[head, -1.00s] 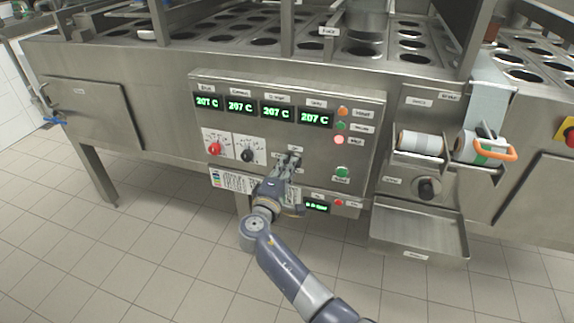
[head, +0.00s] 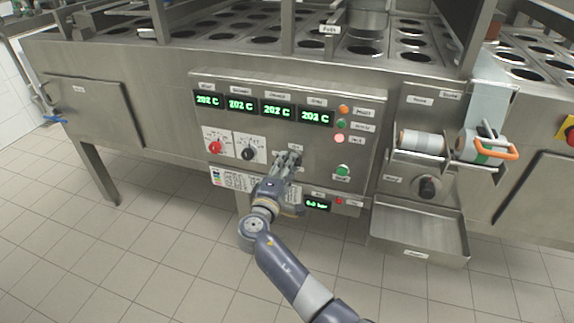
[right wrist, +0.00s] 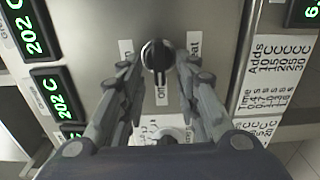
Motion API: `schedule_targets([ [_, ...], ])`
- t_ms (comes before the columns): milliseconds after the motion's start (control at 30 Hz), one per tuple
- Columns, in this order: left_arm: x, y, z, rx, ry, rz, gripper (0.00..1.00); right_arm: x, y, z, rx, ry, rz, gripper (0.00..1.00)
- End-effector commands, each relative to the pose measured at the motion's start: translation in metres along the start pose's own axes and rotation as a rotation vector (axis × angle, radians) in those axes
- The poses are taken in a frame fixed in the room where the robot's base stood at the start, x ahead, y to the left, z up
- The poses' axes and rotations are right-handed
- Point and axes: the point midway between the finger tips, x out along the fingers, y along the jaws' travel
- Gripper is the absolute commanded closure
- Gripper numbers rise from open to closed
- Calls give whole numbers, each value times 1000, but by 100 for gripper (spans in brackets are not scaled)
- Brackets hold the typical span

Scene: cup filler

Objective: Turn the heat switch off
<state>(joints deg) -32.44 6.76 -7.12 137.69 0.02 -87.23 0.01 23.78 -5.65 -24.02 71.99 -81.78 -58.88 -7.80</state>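The heat switch (right wrist: 157,55) is a round dark knob with a bar handle on the steel panel. In the right wrist view, small labels sit around it, one reading "Heat" and one reading "off". The bar lies roughly along the picture's vertical, its lower end towards the "off" label. My right gripper (right wrist: 158,72) is open, with one finger on each side of the knob and gaps between. In the head view my right gripper (head: 289,155) is at the panel and hides most of the switch. My left gripper is not in view.
The control panel (head: 345,95) has several green displays reading 202 C. A red knob (head: 215,147) and a black knob (head: 248,154) are left of my gripper. A green button (head: 343,170) is to its right. A steel tray (head: 420,235) juts out lower right.

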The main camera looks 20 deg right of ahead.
Motion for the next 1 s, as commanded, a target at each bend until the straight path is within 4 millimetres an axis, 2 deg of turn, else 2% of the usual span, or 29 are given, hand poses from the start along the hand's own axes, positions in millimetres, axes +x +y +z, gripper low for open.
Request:
schedule_targets([
  [300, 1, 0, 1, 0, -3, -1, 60, -63, -1, 0, 2, 2, -3, 70],
  [500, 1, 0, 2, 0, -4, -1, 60, -98, -1, 0, 0, 2, -1, 70],
  [700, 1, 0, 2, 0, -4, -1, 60, -113, 0, 0, 0, 0, 0, 70],
  [1000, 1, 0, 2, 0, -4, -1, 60, -114, 0, 0, 0, 1, 0, 70],
])
